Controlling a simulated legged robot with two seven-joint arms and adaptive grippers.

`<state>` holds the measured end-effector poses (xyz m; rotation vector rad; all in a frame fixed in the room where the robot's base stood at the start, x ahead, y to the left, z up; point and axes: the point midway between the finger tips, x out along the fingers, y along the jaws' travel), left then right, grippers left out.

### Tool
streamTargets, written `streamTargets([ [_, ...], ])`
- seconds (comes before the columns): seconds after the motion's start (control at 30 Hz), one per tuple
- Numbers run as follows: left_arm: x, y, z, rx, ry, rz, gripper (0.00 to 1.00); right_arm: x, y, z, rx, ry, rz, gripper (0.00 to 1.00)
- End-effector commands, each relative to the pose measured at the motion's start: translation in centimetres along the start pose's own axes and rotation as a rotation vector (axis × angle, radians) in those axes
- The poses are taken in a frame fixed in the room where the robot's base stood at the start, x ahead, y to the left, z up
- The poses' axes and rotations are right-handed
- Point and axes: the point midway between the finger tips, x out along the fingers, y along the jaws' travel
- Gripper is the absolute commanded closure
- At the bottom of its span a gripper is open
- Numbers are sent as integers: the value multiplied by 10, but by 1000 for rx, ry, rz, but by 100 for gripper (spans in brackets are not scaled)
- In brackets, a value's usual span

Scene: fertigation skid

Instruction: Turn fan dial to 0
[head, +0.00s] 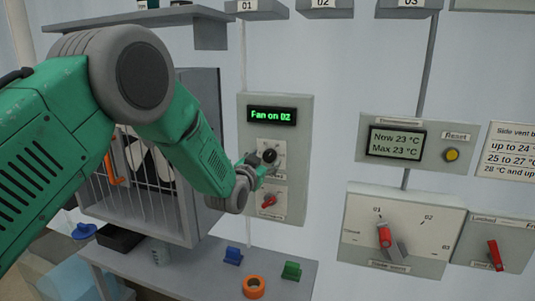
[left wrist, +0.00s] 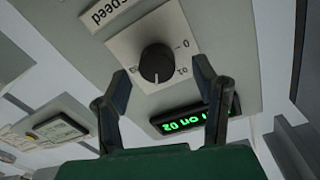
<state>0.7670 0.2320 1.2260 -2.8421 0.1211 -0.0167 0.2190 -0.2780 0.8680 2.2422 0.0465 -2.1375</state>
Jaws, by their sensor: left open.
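The fan dial (head: 269,156) is a black round knob on a white plate, below a green display (head: 272,115) that reads "Fan on 02". In the left wrist view the dial (left wrist: 156,63) appears upside down, with a 0 mark and other marks around it. A small pale pointer shows at its lower edge; I cannot tell exactly which mark it meets. My left gripper (head: 257,168) is at the dial in the head view, partly covering its plate. In the left wrist view the open fingers (left wrist: 161,80) stand on either side of the dial, apart from it. My right gripper is not in view.
A red switch (head: 268,201) sits just below the dial on the same panel. A barred cabinet (head: 150,190) stands left of it, close to my left arm. A shelf (head: 215,275) below holds blue, orange and green parts. More control boxes (head: 405,230) are at right.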

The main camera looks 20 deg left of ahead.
Motion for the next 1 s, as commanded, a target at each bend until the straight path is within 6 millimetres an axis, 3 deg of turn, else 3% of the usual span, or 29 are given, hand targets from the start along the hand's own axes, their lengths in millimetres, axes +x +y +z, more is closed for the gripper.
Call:
streamTargets([
  [0.23, 25, -2, 1, -2, 0, 0, 46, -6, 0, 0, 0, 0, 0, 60],
  [0.6, 30, -3, 2, -3, -1, 0, 46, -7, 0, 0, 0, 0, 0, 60],
  [0.77, 30, -2, 1, -2, -1, -1, 95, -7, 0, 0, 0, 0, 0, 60],
  [1.0, 30, -3, 1, -8, 1, -2, 95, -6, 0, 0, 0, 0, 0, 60],
])
